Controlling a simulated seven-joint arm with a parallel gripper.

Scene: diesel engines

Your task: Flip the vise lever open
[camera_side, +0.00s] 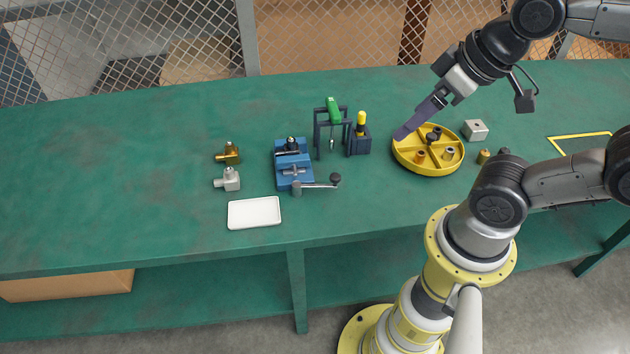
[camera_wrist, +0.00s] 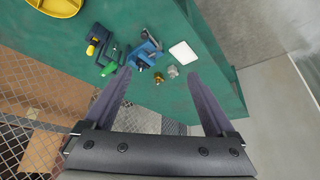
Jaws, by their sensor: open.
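The blue vise (camera_side: 292,162) stands on the green table, left of the middle in the side view. Its lever (camera_side: 318,184) is a grey bar with a dark knob, sticking out to the right at the vise's front. My gripper (camera_side: 400,134) is in the air over the yellow round tray, well to the right of the vise. In the wrist view its two fingers (camera_wrist: 160,82) are wide apart with nothing between them.
A dark stand with a green-handled tool (camera_side: 333,110) and a block with a yellow-handled tool (camera_side: 360,132) stand between vise and yellow tray (camera_side: 430,171). Brass (camera_side: 228,153) and silver (camera_side: 228,180) fittings lie left of the vise. A white tray (camera_side: 254,213) lies in front.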

